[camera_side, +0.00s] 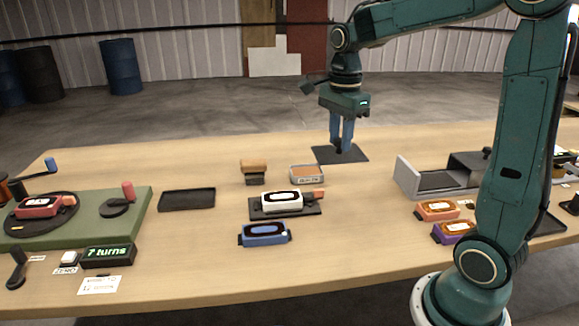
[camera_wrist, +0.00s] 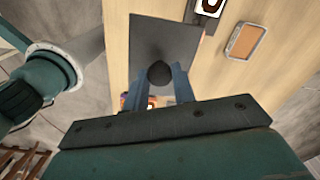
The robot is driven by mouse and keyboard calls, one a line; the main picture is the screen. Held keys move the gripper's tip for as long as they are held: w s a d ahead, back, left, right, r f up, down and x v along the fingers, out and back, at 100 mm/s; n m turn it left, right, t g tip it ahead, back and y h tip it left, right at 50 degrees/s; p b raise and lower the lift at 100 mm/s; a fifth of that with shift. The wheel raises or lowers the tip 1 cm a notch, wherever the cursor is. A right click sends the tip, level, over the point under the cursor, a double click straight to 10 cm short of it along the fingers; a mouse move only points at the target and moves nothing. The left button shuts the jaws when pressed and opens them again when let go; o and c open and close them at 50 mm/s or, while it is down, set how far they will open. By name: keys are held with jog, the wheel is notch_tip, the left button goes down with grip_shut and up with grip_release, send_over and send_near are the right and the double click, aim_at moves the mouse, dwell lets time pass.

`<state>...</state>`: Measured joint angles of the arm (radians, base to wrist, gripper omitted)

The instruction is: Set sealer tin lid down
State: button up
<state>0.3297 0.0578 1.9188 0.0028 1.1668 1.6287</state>
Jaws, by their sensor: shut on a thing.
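A shallow grey-rimmed tin (camera_side: 307,174) with an orange-brown inside stands left of and nearer than my gripper. It also shows in the wrist view (camera_wrist: 246,41).
A white-faced device (camera_side: 282,201) on a dark plate and a blue device (camera_side: 264,234) lie in front. A grey open fixture (camera_side: 425,182) stands right, near orange (camera_side: 438,210) and purple (camera_side: 453,231) devices. An empty dark tray (camera_side: 187,199) and green crank board (camera_side: 145,203) are left.

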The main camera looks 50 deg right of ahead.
aim_at(351, 161)
jog(key=s, duration=0.1)
jog(key=s+a+f, duration=0.1)
jog(key=s+a, duration=0.1)
jog(key=s, duration=0.1)
jog(key=shift+f, duration=0.3)
jog(key=shift+f, duration=0.1)
notch_tip(351, 161, down, 16)
dwell(0.4)
jog(key=shift+f, duration=1.85)
jog(key=shift+f, duration=0.2)
jog(key=o, duration=1)
